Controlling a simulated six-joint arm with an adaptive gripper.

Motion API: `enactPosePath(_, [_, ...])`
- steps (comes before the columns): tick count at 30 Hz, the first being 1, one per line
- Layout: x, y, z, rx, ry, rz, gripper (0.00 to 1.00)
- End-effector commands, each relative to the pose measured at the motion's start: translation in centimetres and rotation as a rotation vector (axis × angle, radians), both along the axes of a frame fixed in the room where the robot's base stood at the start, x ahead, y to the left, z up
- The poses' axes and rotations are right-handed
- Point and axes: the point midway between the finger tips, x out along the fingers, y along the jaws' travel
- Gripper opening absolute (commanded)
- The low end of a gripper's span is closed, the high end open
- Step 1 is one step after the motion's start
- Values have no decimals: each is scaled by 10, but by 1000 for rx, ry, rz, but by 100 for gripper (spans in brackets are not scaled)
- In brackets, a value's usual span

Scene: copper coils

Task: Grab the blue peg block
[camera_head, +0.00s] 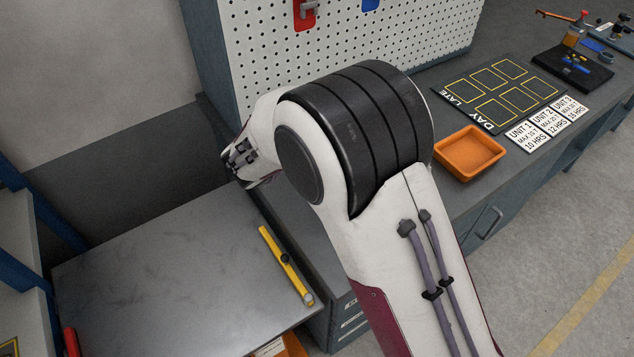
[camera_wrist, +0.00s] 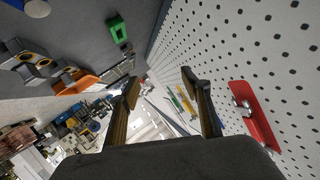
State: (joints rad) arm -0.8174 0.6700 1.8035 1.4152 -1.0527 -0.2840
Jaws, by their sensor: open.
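A blue piece, likely the blue peg block (camera_head: 371,4), is on the white pegboard (camera_head: 262,55) at the top of the head view. The frame's top edge cuts it off, so only its lower part shows. I cannot make it out on the pegboard in the wrist view. My gripper (camera_wrist: 160,84) shows in the wrist view with its two fingers apart and nothing between them. The pegboard's holed face lies to the right of the fingers there. In the head view my arm hides the gripper.
A red block (camera_head: 304,14) is on the pegboard, left of the blue piece; a red block (camera_wrist: 255,116) also shows right of my fingers. A green block (camera_wrist: 118,30) is at the wrist view's top. An orange tray (camera_head: 468,177) and black board (camera_head: 500,91) lie on the bench.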

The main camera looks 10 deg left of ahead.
Motion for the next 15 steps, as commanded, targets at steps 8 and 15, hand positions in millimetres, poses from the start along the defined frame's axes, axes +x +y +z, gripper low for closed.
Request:
enactPosePath(8, [-36, 4, -51, -128, -7, -141, 48])
enactPosePath(15, [-77, 11, -89, -259, -16, -213, 48])
